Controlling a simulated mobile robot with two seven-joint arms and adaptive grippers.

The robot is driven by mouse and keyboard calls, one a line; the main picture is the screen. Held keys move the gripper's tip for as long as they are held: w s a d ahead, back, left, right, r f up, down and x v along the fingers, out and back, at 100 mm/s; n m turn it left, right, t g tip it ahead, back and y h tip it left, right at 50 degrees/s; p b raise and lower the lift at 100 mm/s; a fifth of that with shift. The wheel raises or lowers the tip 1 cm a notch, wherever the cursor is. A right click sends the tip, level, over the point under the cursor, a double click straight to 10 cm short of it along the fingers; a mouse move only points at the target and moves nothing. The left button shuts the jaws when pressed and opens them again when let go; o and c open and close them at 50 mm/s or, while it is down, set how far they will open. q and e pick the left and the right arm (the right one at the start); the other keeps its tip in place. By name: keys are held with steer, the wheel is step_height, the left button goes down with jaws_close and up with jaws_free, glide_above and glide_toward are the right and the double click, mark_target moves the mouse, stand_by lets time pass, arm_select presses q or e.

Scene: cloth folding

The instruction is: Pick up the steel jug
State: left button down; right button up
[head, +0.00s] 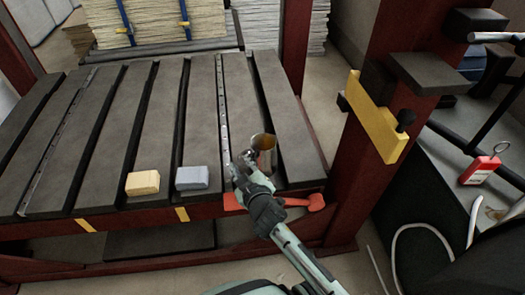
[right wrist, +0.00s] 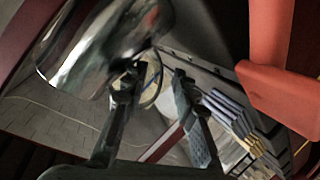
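The steel jug (head: 265,143) is a shiny metal cup on the right part of the dark slatted table. In the right wrist view the jug (right wrist: 105,45) fills the upper left, with its curved handle (right wrist: 154,80) toward the fingers. My right gripper (head: 243,164) is just left of and in front of the jug. In the right wrist view the gripper (right wrist: 158,75) has its fingers apart, with the handle showing in the gap. I cannot tell whether a finger touches it. My left gripper is not in view.
A yellow block (head: 142,183) and a grey-blue block (head: 192,178) lie at the table's front edge. A red tool (head: 308,202) lies by the front right corner, close to my right arm. A dark red post (head: 365,130) with a yellow bracket (head: 377,118) stands right of the table.

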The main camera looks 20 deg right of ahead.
steer(key=shift+w, duration=0.15)
steer(key=shift+c, duration=0.3)
jaws_close()
steer(key=shift+r, duration=0.1)
